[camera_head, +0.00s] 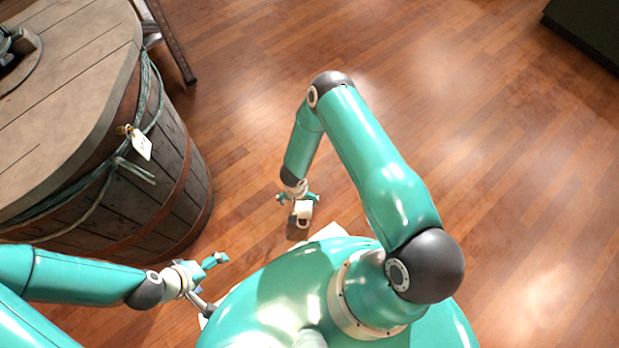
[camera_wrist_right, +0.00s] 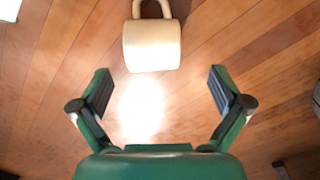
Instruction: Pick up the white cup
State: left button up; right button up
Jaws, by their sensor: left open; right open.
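The white cup (camera_head: 303,214) is on the wooden floor, just below my right gripper in the head view. In the right wrist view the white cup (camera_wrist_right: 152,45) is at the top centre, with its handle pointing up the picture. My right gripper (camera_wrist_right: 163,88) is open, its two fingers spread wide. The cup lies beyond the fingertips, roughly centred between them, and is not gripped. In the head view my right gripper (camera_head: 298,198) is seen from above, close to the cup. My left gripper (camera_head: 212,284) is open and empty near my base, away from the cup.
A large wooden barrel (camera_head: 150,215) with a rope and a white tag (camera_head: 141,144) stands at the left. A dark box-like object (camera_head: 590,30) is at the top right. The wooden floor (camera_head: 520,180) is clear to the right.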

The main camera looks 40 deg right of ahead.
jog(key=shift+s+d+f+b, duration=0.15)
jog(key=shift+f+b, duration=0.6)
jog(key=shift+f, duration=0.75)
jog(key=shift+s+d+f+b, duration=0.15)
jog(key=shift+f+b, duration=0.6)
jog(key=shift+f, duration=0.7)
jog(key=shift+w, duration=0.1)
jog(key=shift+c, duration=0.2)
jog(key=c, duration=1.4)
jog(key=shift+r, duration=0.1)
